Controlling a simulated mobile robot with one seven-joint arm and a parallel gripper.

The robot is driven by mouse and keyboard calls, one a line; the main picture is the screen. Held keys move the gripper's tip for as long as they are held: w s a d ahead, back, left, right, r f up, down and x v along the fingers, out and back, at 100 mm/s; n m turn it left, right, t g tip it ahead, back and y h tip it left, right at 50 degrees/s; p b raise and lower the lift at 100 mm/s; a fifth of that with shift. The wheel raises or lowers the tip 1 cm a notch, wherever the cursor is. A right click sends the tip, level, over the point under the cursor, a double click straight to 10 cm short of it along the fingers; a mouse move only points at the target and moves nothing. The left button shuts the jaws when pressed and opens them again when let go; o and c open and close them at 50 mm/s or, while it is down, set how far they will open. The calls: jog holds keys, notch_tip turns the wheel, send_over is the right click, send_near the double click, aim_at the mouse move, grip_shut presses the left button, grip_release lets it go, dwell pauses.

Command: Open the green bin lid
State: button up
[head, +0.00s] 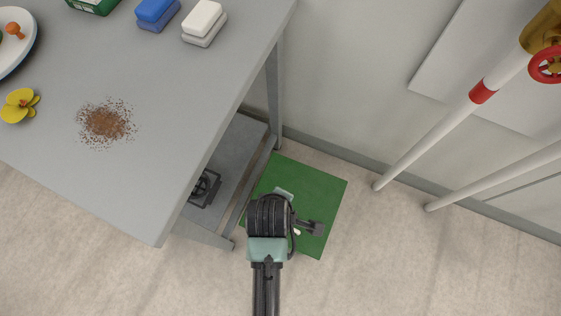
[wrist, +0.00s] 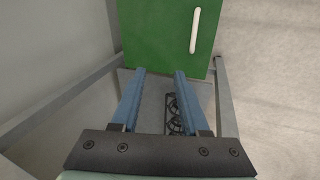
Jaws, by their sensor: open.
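The green bin lid (head: 321,186) is a flat square on the floor side of the bench, and it looks shut. In the head view my arm covers its middle and near part. In the wrist view the lid (wrist: 155,35) fills the top middle, with a white bar handle (wrist: 195,31) near its right edge. A small white bit of the handle (head: 297,232) shows beside my arm in the head view. My gripper (wrist: 160,74) is open and empty. Its blue fingers point toward the lid's lower edge, left of the handle; contact cannot be told. The head view hides the fingertips.
The grey bench (head: 165,160) stands close at left, with its legs and lower shelf (head: 240,150) beside the bin. A dark valve-like item (head: 205,188) sits on the shelf. White pipes (head: 425,140) stand at right by the wall. The floor at right is clear.

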jog(key=s+f+g, duration=0.2)
jog(key=s+f, duration=0.3)
jog(key=shift+n, duration=0.4)
jog(key=w+f+b, duration=0.1)
jog(key=f+b, duration=0.1)
jog(key=f, duration=0.2)
jog(key=f+b, duration=0.2)
jog(key=f, duration=0.2)
jog(key=w+f+b, duration=0.1)
jog(key=f+b, duration=0.1)
jog(key=f, duration=0.2)
jog(key=shift+w+d, duration=0.3)
jog(key=shift+r, duration=0.1)
grip_shut()
